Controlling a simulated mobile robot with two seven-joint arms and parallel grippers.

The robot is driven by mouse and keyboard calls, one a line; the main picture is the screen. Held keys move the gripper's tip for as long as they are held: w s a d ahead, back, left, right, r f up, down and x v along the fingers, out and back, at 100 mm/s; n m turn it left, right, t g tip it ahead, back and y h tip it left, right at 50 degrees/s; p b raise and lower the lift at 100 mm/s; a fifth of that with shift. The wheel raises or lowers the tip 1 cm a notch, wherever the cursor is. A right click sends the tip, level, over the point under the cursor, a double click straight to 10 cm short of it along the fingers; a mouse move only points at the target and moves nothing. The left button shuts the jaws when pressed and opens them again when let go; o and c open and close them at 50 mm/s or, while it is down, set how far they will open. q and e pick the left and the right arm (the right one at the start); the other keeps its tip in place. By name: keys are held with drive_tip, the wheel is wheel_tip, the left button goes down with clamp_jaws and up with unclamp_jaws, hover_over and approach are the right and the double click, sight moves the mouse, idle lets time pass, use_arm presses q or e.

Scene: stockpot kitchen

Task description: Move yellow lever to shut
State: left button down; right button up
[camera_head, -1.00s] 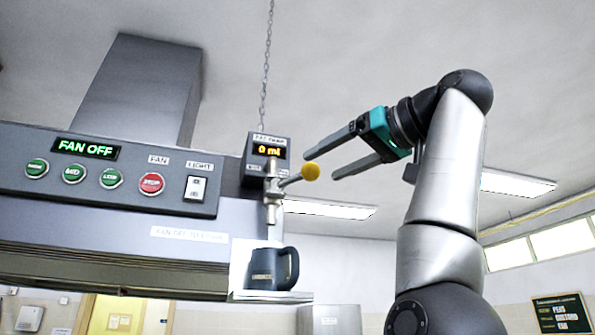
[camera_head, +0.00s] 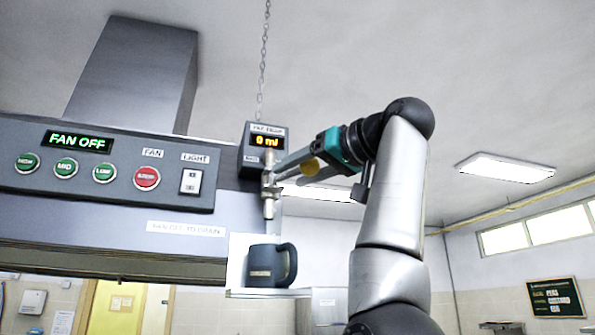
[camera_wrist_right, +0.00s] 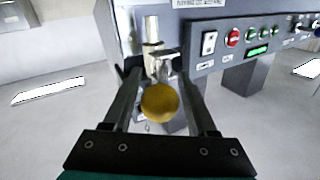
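The yellow lever's round knob (camera_wrist_right: 160,102) sits between the two open fingers of my right gripper (camera_wrist_right: 155,88) in the right wrist view, with room on both sides. The lever's stem runs from the metal tap (camera_head: 269,187) out to the right. The display box (camera_head: 262,145) above the tap reads 0 ml. My left gripper is not in view.
A dark mug (camera_head: 271,265) stands on a small shelf (camera_head: 262,293) below the tap. The hood panel (camera_head: 105,172) on the left has green buttons, a red stop button and a FAN OFF display. Free air lies to the right.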

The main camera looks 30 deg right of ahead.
clamp_jaws()
idle(1.1)
